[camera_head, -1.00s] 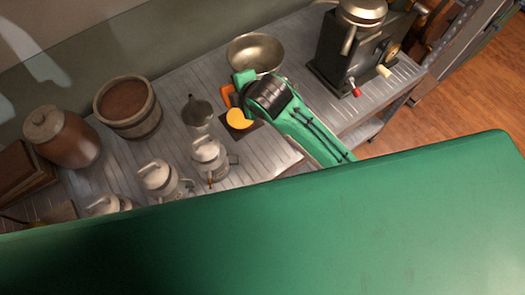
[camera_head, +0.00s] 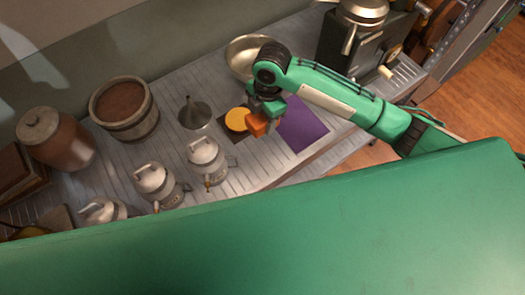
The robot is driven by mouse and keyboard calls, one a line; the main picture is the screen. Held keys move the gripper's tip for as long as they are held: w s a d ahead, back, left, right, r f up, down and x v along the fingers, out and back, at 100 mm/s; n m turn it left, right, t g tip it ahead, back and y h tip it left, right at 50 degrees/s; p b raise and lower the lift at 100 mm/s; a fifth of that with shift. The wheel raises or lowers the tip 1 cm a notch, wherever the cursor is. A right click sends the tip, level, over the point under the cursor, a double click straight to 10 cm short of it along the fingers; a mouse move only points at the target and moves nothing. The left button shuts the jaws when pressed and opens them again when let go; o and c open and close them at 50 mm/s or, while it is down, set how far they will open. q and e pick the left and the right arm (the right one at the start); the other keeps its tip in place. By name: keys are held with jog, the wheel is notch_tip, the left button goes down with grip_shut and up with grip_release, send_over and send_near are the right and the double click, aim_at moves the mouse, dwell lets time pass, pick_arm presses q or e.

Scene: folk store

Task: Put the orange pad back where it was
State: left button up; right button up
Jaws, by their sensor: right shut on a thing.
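My right gripper (camera_head: 267,108) comes in from the right over the metal counter. It is shut on the orange pad (camera_head: 258,124), a small blocky orange thing at its tip. The pad is beside a round yellow-orange disc (camera_head: 237,119), which lies on a dark square mat (camera_head: 231,134). A purple mat (camera_head: 302,127) lies bare just right of the gripper. I cannot tell whether the pad touches the counter or a mat. My left gripper is not in view.
A metal bowl (camera_head: 246,52) stands behind the gripper, and a funnel (camera_head: 194,115) left of the disc. Several white-lidded pots, including one (camera_head: 206,158), line the front. A wooden tub (camera_head: 124,106) and brown jar (camera_head: 55,139) stand left. A dark machine (camera_head: 345,45) stands back right.

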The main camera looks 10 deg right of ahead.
jog(key=p, duration=0.2)
send_over(262, 154)
notch_tip(262, 154, down, 14)
jog(key=shift+d+f, duration=0.1)
jog(key=shift+f, duration=2.3)
jog(key=o, duration=0.9)
jog(key=shift+r, duration=0.1)
jog(key=r, duration=0.4)
jog(key=d+r, duration=0.1)
jog(key=r, duration=0.3)
jog(key=r+b, duration=0.1)
jog(key=r, duration=0.2)
jog(key=shift+w+d+r, duration=0.2)
jog(key=shift+w+r, duration=0.1)
jog(key=shift+r, duration=0.1)
